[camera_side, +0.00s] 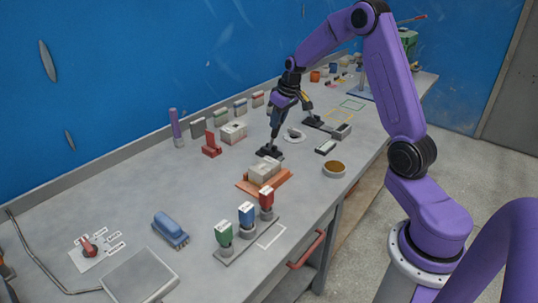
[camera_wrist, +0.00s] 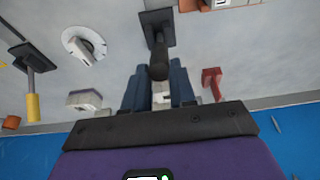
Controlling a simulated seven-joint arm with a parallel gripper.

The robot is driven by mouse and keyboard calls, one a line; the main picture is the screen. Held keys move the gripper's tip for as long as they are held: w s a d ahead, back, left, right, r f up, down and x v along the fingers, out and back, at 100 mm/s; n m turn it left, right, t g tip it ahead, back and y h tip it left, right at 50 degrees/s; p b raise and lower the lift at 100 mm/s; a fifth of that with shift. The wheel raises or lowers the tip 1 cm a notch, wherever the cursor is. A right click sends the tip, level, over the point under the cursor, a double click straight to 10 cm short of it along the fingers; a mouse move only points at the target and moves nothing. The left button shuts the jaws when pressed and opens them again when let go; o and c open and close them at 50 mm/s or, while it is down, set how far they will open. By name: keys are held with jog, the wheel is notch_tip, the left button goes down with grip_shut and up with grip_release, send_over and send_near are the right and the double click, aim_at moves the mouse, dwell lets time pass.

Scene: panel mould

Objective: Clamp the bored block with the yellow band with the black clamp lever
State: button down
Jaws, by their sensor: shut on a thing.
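The black clamp lever (camera_wrist: 157,50) stands up from a dark base plate in the wrist view, and its base shows in the side view (camera_side: 268,153). My gripper (camera_wrist: 159,82) is shut on the upper end of the lever's handle; in the side view my gripper (camera_side: 277,132) hides most of the lever. A pale block (camera_side: 264,170) sits on an orange-brown plate (camera_side: 284,184) just in front of the lever's base. I cannot make out a yellow band or a bore on it. Only an edge of that plate shows at the top of the wrist view.
A clamp with a yellow handle (camera_wrist: 32,107) and a red clamp (camera_side: 211,145) stand either side. A round white dial (camera_wrist: 84,45), a tan bowl (camera_side: 333,169) and a rack with green, blue and red pieces (camera_side: 247,239) are nearby. The front left bench is partly clear.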

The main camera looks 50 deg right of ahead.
jog(key=shift+s+f, duration=0.1)
jog(key=shift+s, duration=0.1)
jog(key=shift+s+a+f, duration=0.1)
jog(key=shift+s+f, duration=0.1)
jog(key=shift+s, duration=0.55)
jog(key=shift+s+f, duration=0.2)
jog(key=shift+s, duration=0.1)
jog(key=c, duration=0.9)
grip_release()
